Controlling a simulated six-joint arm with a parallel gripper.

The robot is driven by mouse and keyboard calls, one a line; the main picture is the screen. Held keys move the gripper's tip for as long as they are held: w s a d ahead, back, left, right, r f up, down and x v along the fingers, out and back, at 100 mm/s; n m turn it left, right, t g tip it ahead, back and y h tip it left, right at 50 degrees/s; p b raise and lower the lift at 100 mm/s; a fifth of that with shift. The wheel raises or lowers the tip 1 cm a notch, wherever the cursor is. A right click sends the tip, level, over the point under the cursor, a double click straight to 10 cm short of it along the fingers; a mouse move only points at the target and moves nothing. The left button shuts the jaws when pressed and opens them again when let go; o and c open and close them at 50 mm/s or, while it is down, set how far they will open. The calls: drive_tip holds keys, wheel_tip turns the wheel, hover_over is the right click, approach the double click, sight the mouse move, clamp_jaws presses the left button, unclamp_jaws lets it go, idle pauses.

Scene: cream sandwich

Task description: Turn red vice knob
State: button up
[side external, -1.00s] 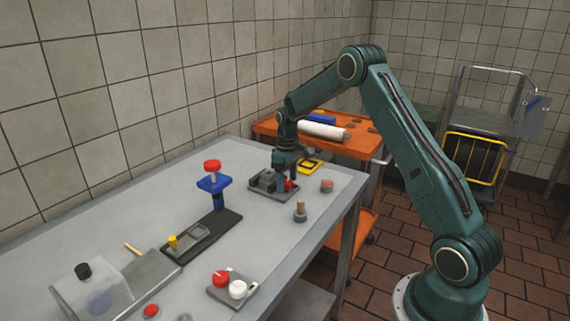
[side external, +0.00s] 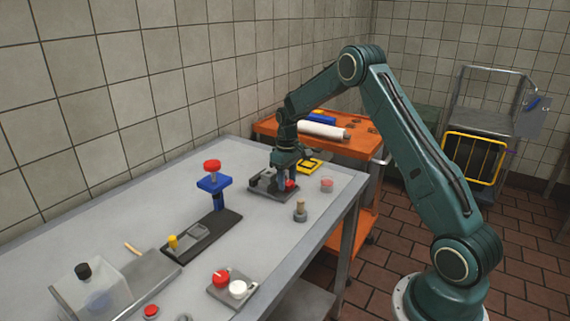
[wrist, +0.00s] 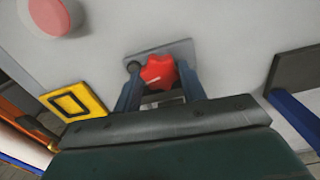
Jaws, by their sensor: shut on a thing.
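The red star-shaped vice knob (wrist: 158,72) sits between my two blue fingers in the wrist view. My gripper (wrist: 159,88) is shut on the knob, with one finger on either side. In the side view my gripper (side external: 286,183) points down at the right end of the grey vice (side external: 264,183), and a bit of the red knob (side external: 292,185) shows beside the fingers. The vice stands on the metal table. In the wrist view the hand hides most of the vice; part of its grey base (wrist: 175,50) shows behind the knob.
A pinkish-red round button (side external: 327,185) and a grey peg with a tan top (side external: 300,210) stand close by on the right. A yellow frame (side external: 310,166) lies behind. A blue stand with a red top (side external: 214,183) is to the left. An orange cart (side external: 375,150) adjoins the table's far end.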

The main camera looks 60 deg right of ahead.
sight(287, 182)
drive_tip(key=shift+m, duration=2.5)
drive_tip(key=o, duration=1)
wheel_tip(287, 182, up, 14)
drive_tip(key=shift+f, duration=0.1)
